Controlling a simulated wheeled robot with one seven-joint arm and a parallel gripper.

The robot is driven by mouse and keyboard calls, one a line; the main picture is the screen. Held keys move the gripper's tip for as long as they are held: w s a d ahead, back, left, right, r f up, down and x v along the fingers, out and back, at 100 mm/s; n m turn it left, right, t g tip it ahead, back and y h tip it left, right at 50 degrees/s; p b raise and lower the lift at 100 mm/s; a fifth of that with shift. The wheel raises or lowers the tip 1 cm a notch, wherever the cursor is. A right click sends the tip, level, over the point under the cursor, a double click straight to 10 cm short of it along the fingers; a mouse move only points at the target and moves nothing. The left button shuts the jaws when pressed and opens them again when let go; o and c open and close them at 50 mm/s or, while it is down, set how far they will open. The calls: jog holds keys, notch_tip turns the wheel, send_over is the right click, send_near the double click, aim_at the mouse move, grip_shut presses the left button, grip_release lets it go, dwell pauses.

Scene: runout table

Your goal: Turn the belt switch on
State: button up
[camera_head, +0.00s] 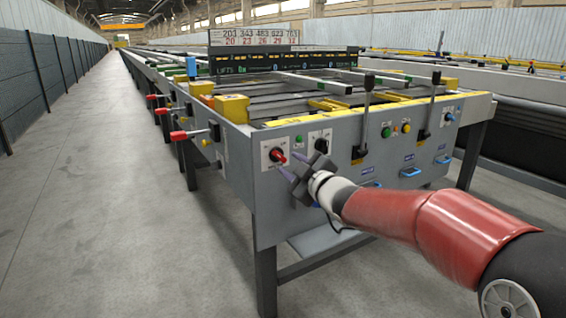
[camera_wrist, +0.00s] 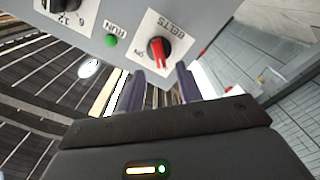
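The belt switch (camera_wrist: 158,50) is a red knob on a black base, on a white plate lettered BELTS, upside down in the wrist view. Its red handle points toward the bottom of that picture; ON is lettered at the plate's left. In the head view the red switch (camera_head: 277,155) is on the grey panel's left part. My gripper (camera_head: 293,183) is in front of the panel, just below and right of the switch. In the wrist view my gripper (camera_wrist: 162,86) is open, its two purple fingers apart below the knob with nothing between them. Contact cannot be told.
A black dial (camera_head: 320,146) is right of the switch. A green RUN lamp (camera_wrist: 110,41) is beside its plate. Black upright levers (camera_head: 366,97) and blue handles (camera_head: 411,172) are farther right. Red-tipped levers (camera_head: 185,134) stick out from the table's left side. The left aisle floor (camera_head: 90,200) is clear.

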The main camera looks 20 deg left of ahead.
aim_at(281, 158)
jog(key=x, duration=0.5)
jog(key=shift+w+a, duration=0.15)
jog(key=shift+w, duration=0.05)
grip_shut()
